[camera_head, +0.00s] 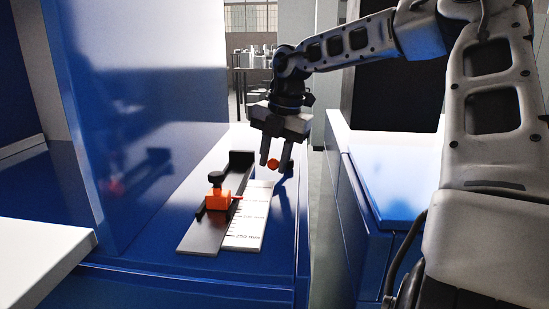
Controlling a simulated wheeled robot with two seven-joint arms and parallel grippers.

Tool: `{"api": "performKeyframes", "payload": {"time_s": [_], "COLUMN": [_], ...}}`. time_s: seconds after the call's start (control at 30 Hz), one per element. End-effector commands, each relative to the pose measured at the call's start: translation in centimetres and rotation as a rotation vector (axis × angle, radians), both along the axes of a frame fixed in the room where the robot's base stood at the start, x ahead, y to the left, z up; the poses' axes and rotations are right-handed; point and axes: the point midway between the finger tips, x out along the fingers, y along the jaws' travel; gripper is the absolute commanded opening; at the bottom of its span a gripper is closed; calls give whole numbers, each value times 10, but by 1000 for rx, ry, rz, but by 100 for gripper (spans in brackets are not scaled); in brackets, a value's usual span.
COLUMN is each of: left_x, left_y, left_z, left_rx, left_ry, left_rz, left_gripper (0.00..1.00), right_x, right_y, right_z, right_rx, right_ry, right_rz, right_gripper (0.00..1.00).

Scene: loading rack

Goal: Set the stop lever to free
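My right gripper (275,150) points down over the far right part of the blue bench. Its two fingers are apart, with a round orange knob (273,163) showing between their tips. I cannot tell whether the fingers touch the knob. The stop block (218,200) is orange with a black knob on top and sits on a black rail. A thin orange-red pin (237,198) sticks out from its right side, over a white scale. Which part is the stop lever, and its free position, cannot be read for certain. My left gripper is not in view.
The black rail (203,238) and white scale (252,216) lie on the blue bench (282,236). A tall blue panel (140,110) stands on the left. A gap separates the bench from another blue cabinet (378,185) at right. My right arm crosses the upper right.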

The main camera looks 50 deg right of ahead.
Motion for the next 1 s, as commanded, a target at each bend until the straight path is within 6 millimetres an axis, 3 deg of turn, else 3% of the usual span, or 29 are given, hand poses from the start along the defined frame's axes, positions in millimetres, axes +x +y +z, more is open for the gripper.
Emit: {"api": "performKeyframes", "payload": {"time_s": [0.33,0.47,1.0], "left_x": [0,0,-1], "left_y": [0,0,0], "left_z": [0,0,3], "left_rx": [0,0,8], "left_ry": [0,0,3], "left_rz": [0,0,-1], "left_gripper": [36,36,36], "right_x": [0,-2,-24], "right_y": [0,0,-5], "right_z": [1,11,128], "right_rx": [1,-1,-2], "right_ry": [0,-1,-4], "right_rz": [1,2,0], "right_gripper": [45,45,45]}}
